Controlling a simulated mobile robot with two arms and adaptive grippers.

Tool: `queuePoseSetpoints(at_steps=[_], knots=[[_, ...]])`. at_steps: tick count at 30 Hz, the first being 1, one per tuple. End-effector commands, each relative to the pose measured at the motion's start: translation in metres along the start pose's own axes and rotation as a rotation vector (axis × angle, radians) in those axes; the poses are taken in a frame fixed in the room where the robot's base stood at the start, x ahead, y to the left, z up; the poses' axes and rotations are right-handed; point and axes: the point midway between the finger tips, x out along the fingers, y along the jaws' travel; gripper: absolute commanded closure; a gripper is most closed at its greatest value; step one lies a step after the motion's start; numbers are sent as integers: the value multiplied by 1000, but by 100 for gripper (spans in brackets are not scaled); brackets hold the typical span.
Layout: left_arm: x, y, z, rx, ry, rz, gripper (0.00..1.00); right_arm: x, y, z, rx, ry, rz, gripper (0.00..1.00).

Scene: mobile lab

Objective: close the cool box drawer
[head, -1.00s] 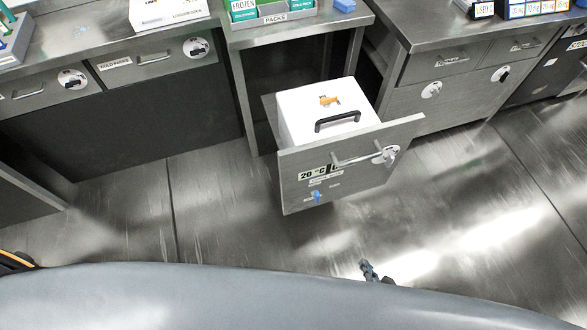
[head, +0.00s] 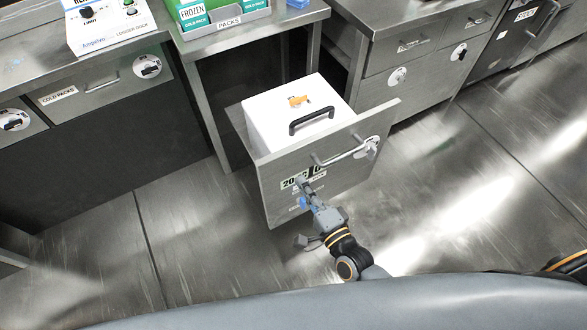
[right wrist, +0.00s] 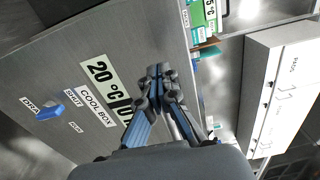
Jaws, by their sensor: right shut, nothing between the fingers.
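The cool box drawer (head: 345,181) stands pulled out from under the counter, with a bar handle (head: 342,156) and a "20 °C" label on its front. A white cool box (head: 290,130) with a black handle and an orange latch sits inside it. My right gripper (head: 303,186) is shut and empty, at the left part of the drawer front, below and left of the bar handle. In the right wrist view the closed fingertips (right wrist: 160,74) lie over the panel beside the "20 °C" label; I cannot tell whether they touch it. My left gripper is out of view.
A blue tab (right wrist: 50,111) sits on the drawer front beside printed labels. The bench leg (head: 201,112) stands left of the drawer, and a cabinet (head: 425,75) stands to its right. The metal floor (head: 200,260) in front is clear.

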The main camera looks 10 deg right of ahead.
Motion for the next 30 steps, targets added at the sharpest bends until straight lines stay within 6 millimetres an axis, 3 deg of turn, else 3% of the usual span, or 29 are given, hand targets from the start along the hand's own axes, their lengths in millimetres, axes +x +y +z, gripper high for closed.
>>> queuePoseSetpoints(at_steps=[3,9,30], knots=[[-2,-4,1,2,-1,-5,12,24,-1,0,0,0,-1,100],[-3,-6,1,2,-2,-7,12,45,0,0,-1,0,0,100],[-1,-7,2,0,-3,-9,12,55,1,0,-1,0,1,100]])
